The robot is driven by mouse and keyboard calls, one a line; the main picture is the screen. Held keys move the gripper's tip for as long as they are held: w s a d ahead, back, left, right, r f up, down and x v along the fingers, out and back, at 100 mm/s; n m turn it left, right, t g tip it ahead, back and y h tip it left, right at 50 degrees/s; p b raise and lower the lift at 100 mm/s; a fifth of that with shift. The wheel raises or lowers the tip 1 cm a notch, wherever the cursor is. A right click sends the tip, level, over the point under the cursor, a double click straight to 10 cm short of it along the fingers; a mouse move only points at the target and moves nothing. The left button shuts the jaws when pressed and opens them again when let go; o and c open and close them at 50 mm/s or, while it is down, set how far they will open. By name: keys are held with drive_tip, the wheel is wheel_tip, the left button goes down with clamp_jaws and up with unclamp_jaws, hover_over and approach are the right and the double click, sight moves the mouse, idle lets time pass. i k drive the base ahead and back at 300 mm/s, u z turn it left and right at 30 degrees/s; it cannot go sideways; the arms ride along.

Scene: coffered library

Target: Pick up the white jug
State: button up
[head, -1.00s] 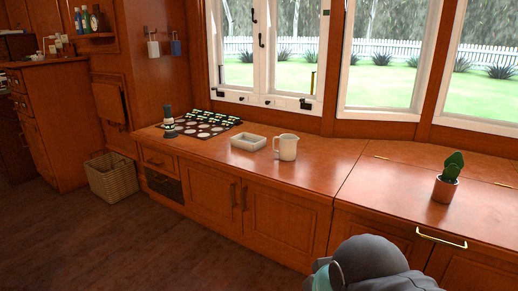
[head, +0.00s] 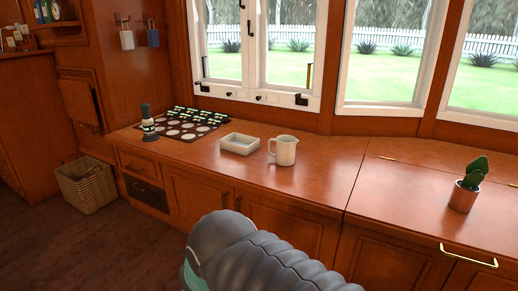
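The white jug (head: 285,151) stands upright on the wooden counter (head: 313,176) below the window, in the middle of the head view. Its handle is on its left side. It is just right of a shallow white dish, with a small gap between them. A grey part of my arm covers the bottom middle of the view, in front of the cabinet doors. My gripper is not in view.
A potted cactus (head: 463,197) stands at the right. Counter between jug and cactus is clear. A wicker basket (head: 87,187) is on the floor.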

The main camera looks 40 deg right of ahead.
sight(286, 145)
drive_tip(key=z, duration=0.1)
drive_tip(key=i, duration=0.7)
drive_tip(key=z, duration=1)
drive_tip(key=i, duration=0.6)
drive_tip(key=z, duration=0.6)
